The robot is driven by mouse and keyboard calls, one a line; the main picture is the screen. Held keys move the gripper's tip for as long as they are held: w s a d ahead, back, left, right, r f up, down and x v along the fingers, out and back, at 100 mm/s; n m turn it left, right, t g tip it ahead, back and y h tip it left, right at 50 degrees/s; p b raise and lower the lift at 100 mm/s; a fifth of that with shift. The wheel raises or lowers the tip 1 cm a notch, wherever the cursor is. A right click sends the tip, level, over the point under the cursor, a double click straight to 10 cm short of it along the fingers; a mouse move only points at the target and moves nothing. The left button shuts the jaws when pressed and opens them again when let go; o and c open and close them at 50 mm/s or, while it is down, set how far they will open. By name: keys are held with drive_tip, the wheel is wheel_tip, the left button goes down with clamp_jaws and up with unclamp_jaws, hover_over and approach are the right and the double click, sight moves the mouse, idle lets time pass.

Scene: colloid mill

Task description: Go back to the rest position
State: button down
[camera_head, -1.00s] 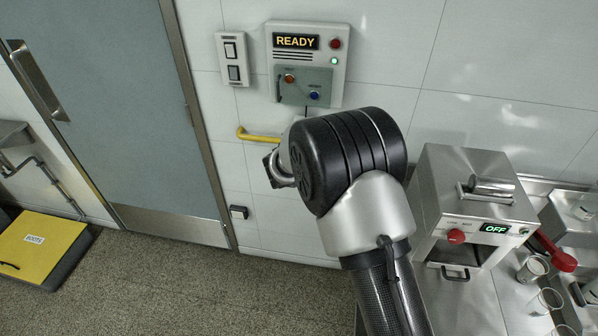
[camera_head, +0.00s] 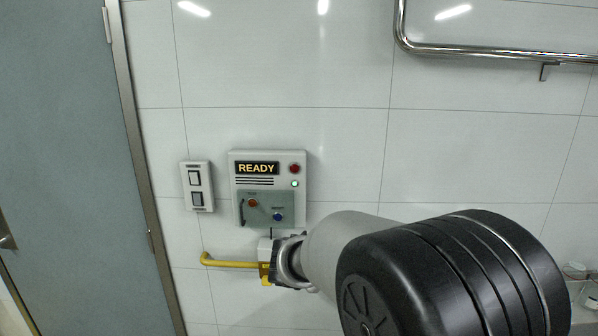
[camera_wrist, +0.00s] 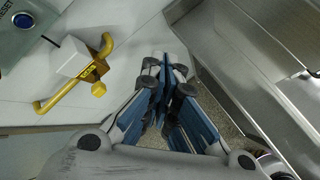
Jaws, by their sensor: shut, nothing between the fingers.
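My gripper (camera_wrist: 163,72) is shut and empty in the wrist view, its blue-grey fingers together. It is apart from the yellow handle (camera_wrist: 78,75), which lies to its left with a white block beside it. In the head view my arm fills the lower right and hides most of the gripper. The yellow handle (camera_head: 228,262) shows there just left of my wrist, low on the wall. The control panel (camera_head: 269,190) hangs above it, with a READY display, a lit green lamp and a red button.
A double switch (camera_head: 197,187) is left of the panel, beside a grey-blue door (camera_head: 60,150). A steel rail (camera_head: 490,50) runs at upper right. In the wrist view, steel equipment (camera_wrist: 245,60) stands close on the right. A blue button (camera_wrist: 23,20) shows at upper left.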

drive_tip(key=s+d+r+m+g+b, duration=0.1)
drive_tip(key=s+d+r+m, duration=0.2)
drive_tip(key=s+d+m, duration=0.45)
drive_tip(key=s+d+r+m+g+b, duration=0.1)
drive_tip(key=s+d+r+m, duration=0.3)
drive_tip(key=s, duration=0.6)
drive_tip(key=s+a+f+m+g+y, duration=0.1)
drive_tip(key=s+f+m, duration=0.1)
drive_tip(key=s+m, duration=0.4)
drive_tip(key=s+a+f+m+g+y+b, duration=0.1)
drive_tip(key=s+m, duration=0.6)
drive_tip(key=s, duration=0.7)
drive_tip(key=shift+a+f+y, duration=0.15)
drive_tip(key=shift+f+y, duration=0.45)
drive_tip(key=shift+f, duration=0.3)
drive_tip(key=shift+s, duration=0.1)
